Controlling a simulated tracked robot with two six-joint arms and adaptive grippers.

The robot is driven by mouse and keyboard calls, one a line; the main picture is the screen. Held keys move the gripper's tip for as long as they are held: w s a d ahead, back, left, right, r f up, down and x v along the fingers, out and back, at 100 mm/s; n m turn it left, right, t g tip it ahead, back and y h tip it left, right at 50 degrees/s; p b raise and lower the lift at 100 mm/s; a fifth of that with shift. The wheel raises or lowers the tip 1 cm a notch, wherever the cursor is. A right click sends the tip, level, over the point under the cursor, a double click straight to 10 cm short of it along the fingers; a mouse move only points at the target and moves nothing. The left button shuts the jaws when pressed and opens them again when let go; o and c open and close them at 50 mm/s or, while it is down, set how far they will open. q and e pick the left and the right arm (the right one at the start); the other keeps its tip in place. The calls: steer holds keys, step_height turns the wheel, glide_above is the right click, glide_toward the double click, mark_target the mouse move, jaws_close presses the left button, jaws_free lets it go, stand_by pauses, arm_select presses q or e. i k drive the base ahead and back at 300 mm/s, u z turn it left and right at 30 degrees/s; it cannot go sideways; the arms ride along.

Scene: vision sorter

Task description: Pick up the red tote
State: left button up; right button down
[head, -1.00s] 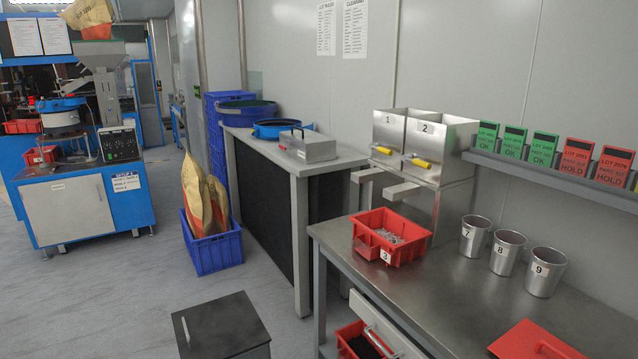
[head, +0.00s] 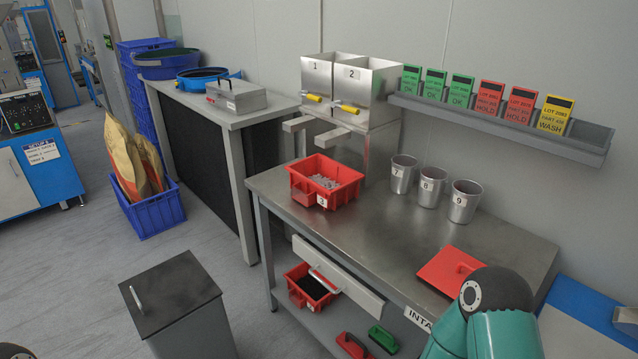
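A red tote (head: 308,192) with a white label, which seems to read 3, stands upright at the back left of the steel table. Small grey parts lie in it. A second red tote (head: 297,299) with dark contents sits on the shelf under the table, partly hidden by the drawer front. Neither of my grippers is in view. A teal link of my arm shows at the bottom right, in front of the table's right end.
The steel table (head: 375,237) is bare in its middle. A red flat piece with a handle (head: 440,270) lies at its front right. Metal cups 7, 8 (head: 430,188) and 9 stand behind. Hoppers 1 and 2 (head: 365,80) rise beyond the tote. A grey bin (head: 180,300) stands on the floor.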

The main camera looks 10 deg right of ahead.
mark_target(317, 178)
steer(key=u, duration=0.05)
steer(key=k, duration=0.6)
steer(key=z, duration=0.1)
steer(key=i, duration=2.05)
steer(key=u, duration=0.9)
